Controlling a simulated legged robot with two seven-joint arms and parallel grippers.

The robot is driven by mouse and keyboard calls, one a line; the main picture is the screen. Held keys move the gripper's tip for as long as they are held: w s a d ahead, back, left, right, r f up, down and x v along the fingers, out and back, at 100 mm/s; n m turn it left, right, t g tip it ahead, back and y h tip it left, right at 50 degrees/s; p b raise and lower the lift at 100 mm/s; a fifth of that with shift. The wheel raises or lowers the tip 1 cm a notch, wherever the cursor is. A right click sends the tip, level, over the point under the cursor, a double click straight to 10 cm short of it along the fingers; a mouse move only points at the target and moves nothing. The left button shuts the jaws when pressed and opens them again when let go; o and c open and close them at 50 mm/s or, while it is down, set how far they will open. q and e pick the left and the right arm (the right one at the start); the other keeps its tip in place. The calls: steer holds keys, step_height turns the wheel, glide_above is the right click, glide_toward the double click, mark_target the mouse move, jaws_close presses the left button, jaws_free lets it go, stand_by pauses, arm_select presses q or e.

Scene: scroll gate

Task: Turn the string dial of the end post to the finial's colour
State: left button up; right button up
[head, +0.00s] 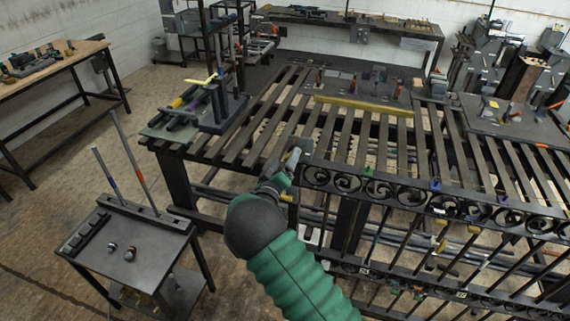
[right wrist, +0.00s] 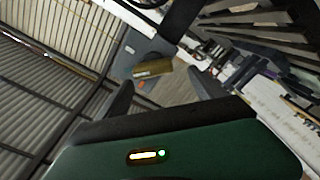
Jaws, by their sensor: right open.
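My left gripper is not in view.
A slatted bench (head: 235,143) stands behind the gate, with a yellow bar (head: 363,105) across it. A small grey cart (head: 150,243) with two upright rods stands at the left. A wooden-topped table (head: 50,72) is at the far left. Open floor lies between them.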

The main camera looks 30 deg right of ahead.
steer(key=shift+w+d, duration=0.15)
steer(key=shift+d, duration=0.1)
steer(key=d, duration=0.1)
steer(key=d+f, duration=0.1)
steer(key=d, duration=0.1)
steer(key=shift+d+g, duration=0.25)
steer(key=shift+g, duration=0.05)
steer(key=c, duration=0.4)
steer(key=shift+c, duration=1.2)
steer(key=shift+w+a+r, duration=0.1)
steer(key=shift+w+a, duration=0.05)
steer(key=shift+a, duration=0.7)
steer(key=c, duration=0.7)
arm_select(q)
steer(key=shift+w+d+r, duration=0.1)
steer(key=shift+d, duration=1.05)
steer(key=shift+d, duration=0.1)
